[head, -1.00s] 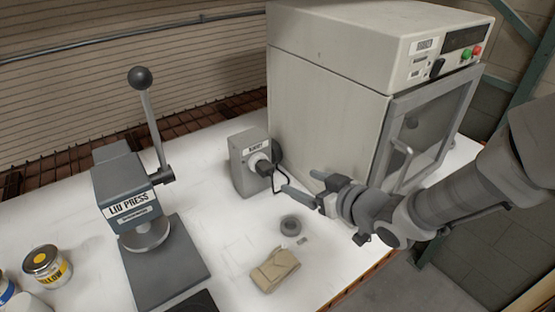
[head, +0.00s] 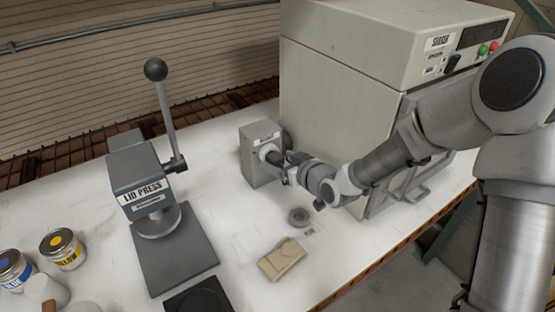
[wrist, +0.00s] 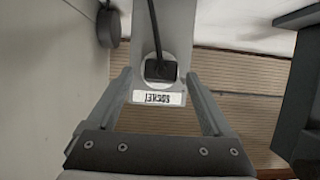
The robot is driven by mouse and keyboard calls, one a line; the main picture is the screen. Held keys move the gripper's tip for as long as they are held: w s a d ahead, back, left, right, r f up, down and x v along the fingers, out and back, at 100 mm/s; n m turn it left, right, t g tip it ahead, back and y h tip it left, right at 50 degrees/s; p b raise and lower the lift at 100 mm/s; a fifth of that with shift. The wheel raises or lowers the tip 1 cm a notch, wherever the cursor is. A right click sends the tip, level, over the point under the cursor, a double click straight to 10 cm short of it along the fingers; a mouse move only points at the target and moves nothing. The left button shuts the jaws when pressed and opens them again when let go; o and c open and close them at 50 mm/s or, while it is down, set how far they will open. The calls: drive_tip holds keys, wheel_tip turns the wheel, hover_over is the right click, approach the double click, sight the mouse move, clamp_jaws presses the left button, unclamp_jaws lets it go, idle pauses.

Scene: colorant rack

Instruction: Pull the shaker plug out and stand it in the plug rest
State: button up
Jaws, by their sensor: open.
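The black shaker plug (head: 273,156) sits in the round white face of the grey socket box (head: 250,166). In the wrist view, the plug (wrist: 160,70) shows above the socket label, with its cable running up. My gripper (head: 284,164) is at the plug in the head view and partly hides it. In the wrist view, my open gripper (wrist: 158,76) has one finger on each side of the plug, with gaps visible. A small dark round piece (head: 299,216), which looks like the plug rest, lies on the white bench in front of the socket.
A tan folded cloth or pouch (head: 282,258) lies near the bench's front edge. Bench between press and socket is clear.

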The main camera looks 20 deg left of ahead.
sight(279, 166)
drive_tip(key=shift+x, duration=0.75)
drive_tip(key=shift+c, duration=0.3)
clamp_jaws()
drive_tip(key=shift+s+d, duration=0.1)
drive_tip(key=shift+s+d, duration=0.2)
drive_tip(key=shift+s+d, duration=0.2)
drive_tip(key=shift+d, duration=0.05)
idle(0.3)
drive_tip(key=shift+s+d+b, duration=0.35)
drive_tip(key=shift+s+d, duration=0.6)
drive_tip(key=shift+d, duration=0.15)
